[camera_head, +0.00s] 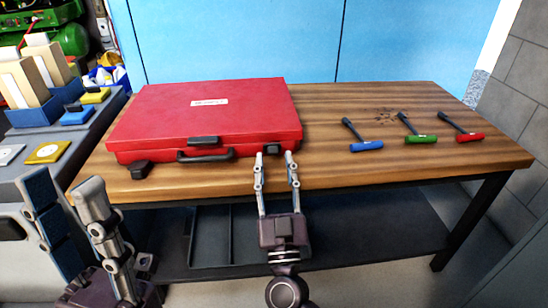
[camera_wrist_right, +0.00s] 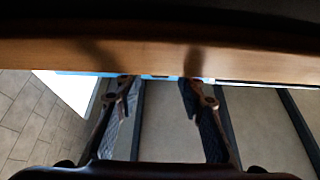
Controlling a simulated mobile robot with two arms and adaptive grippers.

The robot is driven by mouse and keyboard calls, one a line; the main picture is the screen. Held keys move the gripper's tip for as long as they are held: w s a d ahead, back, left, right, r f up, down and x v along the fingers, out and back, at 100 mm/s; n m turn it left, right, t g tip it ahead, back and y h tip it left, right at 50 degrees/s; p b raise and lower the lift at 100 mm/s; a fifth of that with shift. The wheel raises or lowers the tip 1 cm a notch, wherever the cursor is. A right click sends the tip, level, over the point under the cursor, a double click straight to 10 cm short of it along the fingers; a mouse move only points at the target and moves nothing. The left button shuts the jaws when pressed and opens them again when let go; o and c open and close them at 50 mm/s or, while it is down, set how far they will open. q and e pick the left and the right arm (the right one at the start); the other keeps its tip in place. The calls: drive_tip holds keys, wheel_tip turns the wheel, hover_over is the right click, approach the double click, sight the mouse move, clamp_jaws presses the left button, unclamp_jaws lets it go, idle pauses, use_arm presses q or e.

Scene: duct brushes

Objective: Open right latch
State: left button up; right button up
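A closed red case (camera_head: 210,108) lies on the wooden table, its front facing me. The right latch (camera_head: 273,149) is a small dark piece near the case's front right corner and looks flat against it. The left latch (camera_head: 140,169) hangs down and outward at the front left. A black handle (camera_head: 205,156) sits between them. My right gripper (camera_head: 274,155) is open and empty, its fingertips at the table's front edge around the right latch's position. Contact cannot be told. In the right wrist view its open fingers (camera_wrist_right: 162,78) point at the wooden edge. My left gripper (camera_head: 64,182) is open and empty at lower left.
The table (camera_head: 330,110) has free room right of the case. Brushes with blue (camera_head: 367,146), green (camera_head: 421,139) and red (camera_head: 469,137) handles lie there. A grey bench (camera_head: 60,135) with blue and yellow items stands at the left. A lower shelf (camera_head: 370,245) is under the table.

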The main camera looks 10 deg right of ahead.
drive_tip(key=v, duration=1)
